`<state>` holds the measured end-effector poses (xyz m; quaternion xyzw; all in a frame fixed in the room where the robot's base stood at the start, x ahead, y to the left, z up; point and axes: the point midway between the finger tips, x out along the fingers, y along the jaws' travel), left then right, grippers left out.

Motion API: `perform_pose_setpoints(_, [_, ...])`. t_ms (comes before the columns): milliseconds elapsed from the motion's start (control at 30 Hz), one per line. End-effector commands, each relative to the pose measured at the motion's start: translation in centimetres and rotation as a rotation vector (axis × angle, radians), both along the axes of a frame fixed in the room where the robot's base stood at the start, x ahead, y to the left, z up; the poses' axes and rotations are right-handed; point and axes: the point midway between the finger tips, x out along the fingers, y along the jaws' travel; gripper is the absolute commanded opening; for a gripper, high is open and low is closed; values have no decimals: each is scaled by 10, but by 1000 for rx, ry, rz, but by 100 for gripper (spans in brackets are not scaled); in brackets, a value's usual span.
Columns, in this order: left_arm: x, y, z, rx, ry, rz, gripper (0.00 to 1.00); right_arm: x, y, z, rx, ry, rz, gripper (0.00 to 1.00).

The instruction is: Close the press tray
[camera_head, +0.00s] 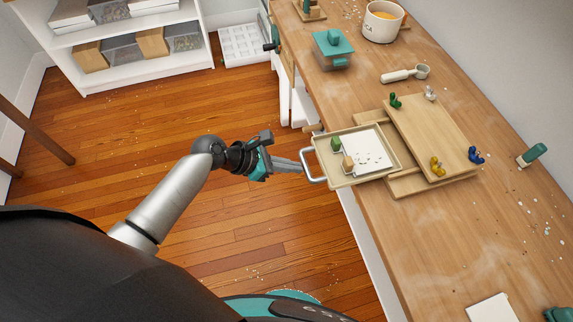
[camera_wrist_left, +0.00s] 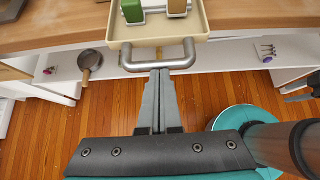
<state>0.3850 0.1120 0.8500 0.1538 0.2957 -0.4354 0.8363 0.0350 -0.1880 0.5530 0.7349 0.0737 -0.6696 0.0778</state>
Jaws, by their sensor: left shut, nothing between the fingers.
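The press tray (camera_head: 347,181) is a shallow beige tray that sticks out to the left from the wooden press (camera_head: 434,130), past the table's edge. It carries a white sheet, a green block (camera_head: 336,143) and a tan block (camera_head: 348,163). Its silver bar handle (camera_head: 308,168) faces my left gripper (camera_head: 299,167), and also shows in the left wrist view (camera_wrist_left: 158,64). The left fingers (camera_wrist_left: 158,76) are shut and empty, with their tips at the handle's bar. I cannot tell whether they touch it.
The wooden table (camera_head: 395,262) holds a teal-lidded box (camera_head: 333,50), a white pot (camera_head: 382,23), a scoop (camera_head: 405,75) and a green-handled tool (camera_head: 532,155). A white shelf (camera_head: 140,72) stands at the back left.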

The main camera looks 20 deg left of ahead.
Motion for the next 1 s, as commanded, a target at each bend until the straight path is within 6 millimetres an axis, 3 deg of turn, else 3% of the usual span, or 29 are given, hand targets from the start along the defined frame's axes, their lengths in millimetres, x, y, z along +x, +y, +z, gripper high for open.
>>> perform_pose_setpoints(367, [6, -9, 3, -2, -2, -1, 0, 0, 0, 6, 0, 1, 0, 50])
perform_pose_setpoints(700, [42, -64, 5, -6, -1, -3, 0, -1, 0, 30, 0, 1, 0, 50])
perform_pose_setpoints(1000, [73, -109, 1, -3, -1, -3, 0, -1, -1, 34, -1, 1, 1, 50])
